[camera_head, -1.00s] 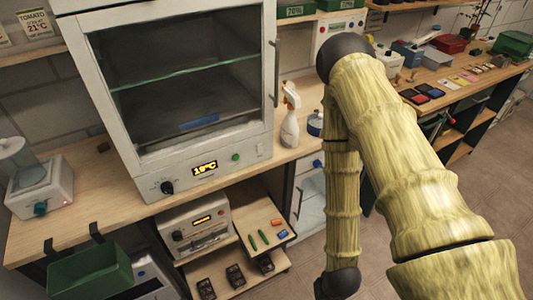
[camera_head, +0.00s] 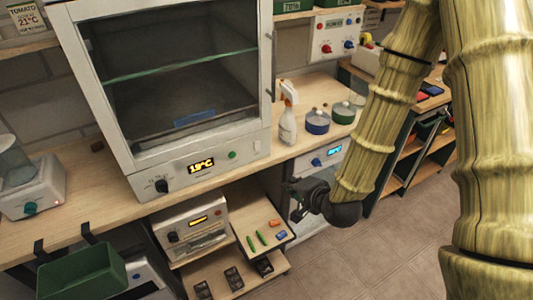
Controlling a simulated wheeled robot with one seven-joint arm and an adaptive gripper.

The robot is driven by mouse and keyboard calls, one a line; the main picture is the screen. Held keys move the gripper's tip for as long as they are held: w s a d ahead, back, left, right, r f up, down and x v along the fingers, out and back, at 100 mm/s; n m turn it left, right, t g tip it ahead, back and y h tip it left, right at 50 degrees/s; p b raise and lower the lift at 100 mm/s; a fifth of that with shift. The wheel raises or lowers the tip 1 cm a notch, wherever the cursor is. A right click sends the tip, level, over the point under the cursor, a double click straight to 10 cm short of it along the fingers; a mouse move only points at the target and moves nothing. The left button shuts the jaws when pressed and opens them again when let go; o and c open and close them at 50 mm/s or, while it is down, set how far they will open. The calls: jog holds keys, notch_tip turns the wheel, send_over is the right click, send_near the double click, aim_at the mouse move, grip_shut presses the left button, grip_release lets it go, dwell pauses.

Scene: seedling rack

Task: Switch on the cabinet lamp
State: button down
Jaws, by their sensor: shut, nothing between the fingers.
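The white cabinet (camera_head: 140,172) stands on the wooden bench at the upper left, its glass front closed and its inside dark. Its lower panel has a black knob (camera_head: 162,186), a lit display (camera_head: 201,165) reading about 19°C, a green button (camera_head: 232,155) and a small pale switch (camera_head: 256,147) at the right end. Which control works the lamp cannot be told from any label. My gripper (camera_head: 293,203) is shut and empty, below and right of the panel, in front of the bench's lower part and apart from the cabinet.
A white spray bottle (camera_head: 288,120) stands just right of the cabinet, with a blue pot (camera_head: 317,122) and a green pot (camera_head: 343,112) beyond it. Below are a white device (camera_head: 190,228) and a shelf board (camera_head: 262,222) with small tools. Open floor lies at the lower right.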

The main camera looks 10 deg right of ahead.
aim_at(261, 147)
notch_tip(261, 147, up, 6)
jog(key=w+m+t, duration=0.1)
jog(key=w, duration=0.1)
jog(key=shift+w+a+f+m+t, duration=0.2)
jog(key=shift+w+a+m+t, duration=0.05)
jog(key=shift+m+t, duration=0.15)
jog(key=p+x, duration=0.1)
jog(key=x, duration=0.3)
jog(key=p+x, duration=0.1)
jog(key=x, duration=0.4)
jog(key=r+p+x, duration=0.1)
jog(key=p+x, duration=0.1)
jog(key=x, duration=0.2)
jog(key=shift+w+a, duration=0.4)
jog(key=shift+w, duration=0.05)
jog(key=shift+w+f, duration=0.1)
jog(key=shift+w+a+f+t+y+b, duration=0.1)
jog(key=shift+w+f+t+y+b, duration=0.25)
jog(key=shift+b, duration=0.75)
jog(key=shift+r, duration=0.2)
jog(key=shift+s+r, duration=0.1)
